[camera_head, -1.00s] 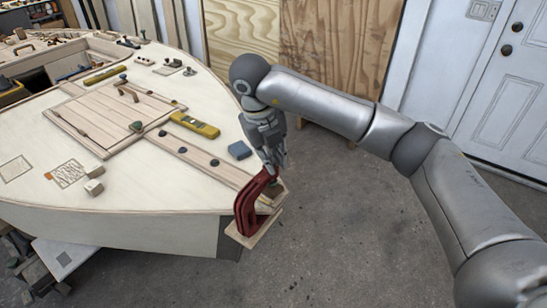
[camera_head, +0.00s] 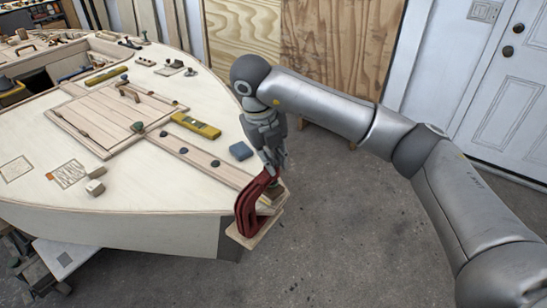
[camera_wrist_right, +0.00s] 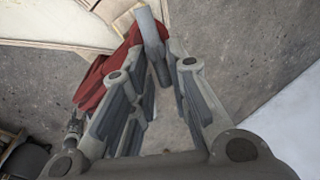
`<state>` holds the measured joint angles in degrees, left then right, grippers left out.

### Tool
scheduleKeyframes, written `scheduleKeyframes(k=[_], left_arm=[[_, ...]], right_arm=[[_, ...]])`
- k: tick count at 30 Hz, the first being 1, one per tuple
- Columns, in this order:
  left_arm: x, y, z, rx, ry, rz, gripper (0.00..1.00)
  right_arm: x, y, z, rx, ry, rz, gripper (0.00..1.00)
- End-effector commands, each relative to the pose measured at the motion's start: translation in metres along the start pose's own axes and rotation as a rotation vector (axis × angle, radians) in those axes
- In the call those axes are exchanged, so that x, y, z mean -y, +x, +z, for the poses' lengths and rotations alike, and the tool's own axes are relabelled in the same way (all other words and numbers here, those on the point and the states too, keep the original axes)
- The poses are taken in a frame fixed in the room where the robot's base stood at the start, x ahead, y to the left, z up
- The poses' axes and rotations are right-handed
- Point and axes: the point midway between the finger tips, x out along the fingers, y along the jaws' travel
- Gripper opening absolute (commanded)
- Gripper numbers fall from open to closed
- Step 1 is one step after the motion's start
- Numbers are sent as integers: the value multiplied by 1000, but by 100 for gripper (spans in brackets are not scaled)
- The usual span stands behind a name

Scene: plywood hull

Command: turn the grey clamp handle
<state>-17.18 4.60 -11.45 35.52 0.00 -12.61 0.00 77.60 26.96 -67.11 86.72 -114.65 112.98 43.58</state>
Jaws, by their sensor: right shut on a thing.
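A red clamp (camera_head: 247,212) sits at the near right corner of the pale plywood hull deck (camera_head: 150,190). My right gripper (camera_head: 272,168) reaches down over the clamp's top from the right. In the right wrist view, the grey clamp handle (camera_wrist_right: 152,38) is a bar that runs in between the fingers of the right gripper (camera_wrist_right: 166,68), and they are shut on it. The red clamp body (camera_wrist_right: 108,72) lies to the left behind the fingers. In the head view the handle is mostly hidden by the gripper. My left gripper is not in view.
A pale wooden pad (camera_head: 262,232) sits at the clamp's foot. A blue block (camera_head: 241,151) and a yellow level (camera_head: 196,125) lie on the deck near my right gripper. Open grey floor (camera_head: 360,220) lies to the right of the hull.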

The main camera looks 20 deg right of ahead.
Motion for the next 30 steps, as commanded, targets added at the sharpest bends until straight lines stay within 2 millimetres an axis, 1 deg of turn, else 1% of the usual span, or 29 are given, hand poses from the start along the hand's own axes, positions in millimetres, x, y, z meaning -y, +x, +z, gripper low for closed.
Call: scheduleKeyframes(k=[1,12,13,18,26,30], left_arm=[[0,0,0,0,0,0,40],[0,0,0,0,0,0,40],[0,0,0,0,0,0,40],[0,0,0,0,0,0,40],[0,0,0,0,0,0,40],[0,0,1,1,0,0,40]], right_arm=[[1,-3,1,5,2,-1,0],[1,-2,1,4,2,-1,0],[1,-2,1,4,2,-1,18],[1,-2,0,2,1,-1,38],[0,0,0,0,0,0,38],[0,-7,0,2,0,0,38]])
